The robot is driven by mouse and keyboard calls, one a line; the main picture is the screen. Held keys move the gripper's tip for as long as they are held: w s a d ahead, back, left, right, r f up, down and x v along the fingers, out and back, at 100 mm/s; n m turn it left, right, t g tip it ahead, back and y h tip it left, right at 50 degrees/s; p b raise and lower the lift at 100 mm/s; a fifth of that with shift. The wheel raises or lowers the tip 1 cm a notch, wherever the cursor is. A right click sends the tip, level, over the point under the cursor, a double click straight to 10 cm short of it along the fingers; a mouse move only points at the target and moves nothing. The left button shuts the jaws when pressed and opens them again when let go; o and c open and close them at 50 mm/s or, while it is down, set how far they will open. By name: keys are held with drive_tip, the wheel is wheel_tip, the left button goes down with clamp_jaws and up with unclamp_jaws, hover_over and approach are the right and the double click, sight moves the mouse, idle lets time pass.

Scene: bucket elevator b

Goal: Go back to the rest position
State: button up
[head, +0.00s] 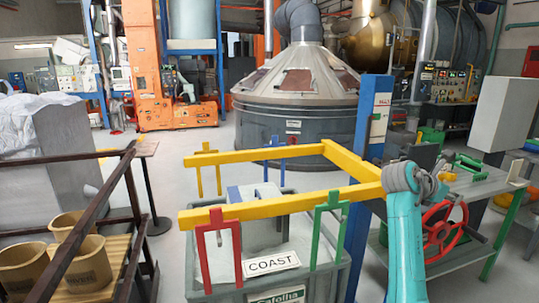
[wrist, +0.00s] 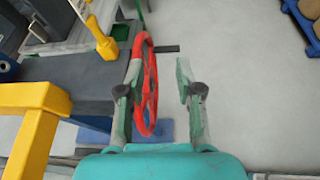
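My gripper (wrist: 163,70) is open in the wrist view, with a wide gap between its two fingers. A red handwheel (wrist: 150,88) shows nearly edge-on beside the left finger, partly within the gap; I cannot tell whether they touch. The right finger stands clear of the wheel over pale floor. In the head view the red handwheel (head: 447,232) is on the side of the grey workbench at the right. My teal arm (head: 405,240) stands just left of it; the fingers are not clearly visible there.
A yellow frame (head: 275,205) with red and green hangers stands over a grey bin (head: 215,285) near my arm. A blue post (head: 372,120) rises behind. The workbench (head: 480,190) holds green tools. Brown buckets (head: 75,270) stand left behind a dark railing. Floor is open at mid-left.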

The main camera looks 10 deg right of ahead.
drive_tip(key=s+a+f+t+y, duration=0.15)
drive_tip(key=a+f, duration=0.25)
drive_tip(key=f, duration=0.4)
drive_tip(key=a+f+m+t, duration=0.15)
drive_tip(key=a+f, duration=0.25)
drive_tip(key=f, duration=0.5)
drive_tip(key=a+f+t+y, duration=0.1)
drive_tip(key=a+f+t, duration=0.2)
drive_tip(key=a+f, duration=0.35)
drive_tip(key=s+a+f+m+t+y, duration=0.3)
drive_tip(key=s+a+f+y, duration=0.1)
drive_tip(key=s+a+f, duration=1.05)
drive_tip(key=s+a+f+m+t+y, duration=0.1)
drive_tip(key=s+a+f+m+y, duration=0.15)
drive_tip(key=s+a, duration=0.4)
drive_tip(key=s+a+f+m+t+y, duration=0.1)
drive_tip(key=s+a+m+y, duration=0.15)
drive_tip(key=s, duration=0.75)
drive_tip(key=s+a+r+m+y, duration=0.1)
drive_tip(key=s+r+m, duration=0.3)
drive_tip(key=s, duration=0.5)
drive_tip(key=s+a+r+m+t+y, duration=0.1)
drive_tip(key=s+a+r+m, duration=0.3)
drive_tip(key=s+r, duration=0.4)
drive_tip(key=shift+s+r+m+t, duration=0.3)
drive_tip(key=shift+s+r+m, duration=0.05)
drive_tip(key=shift+s+m, duration=0.35)
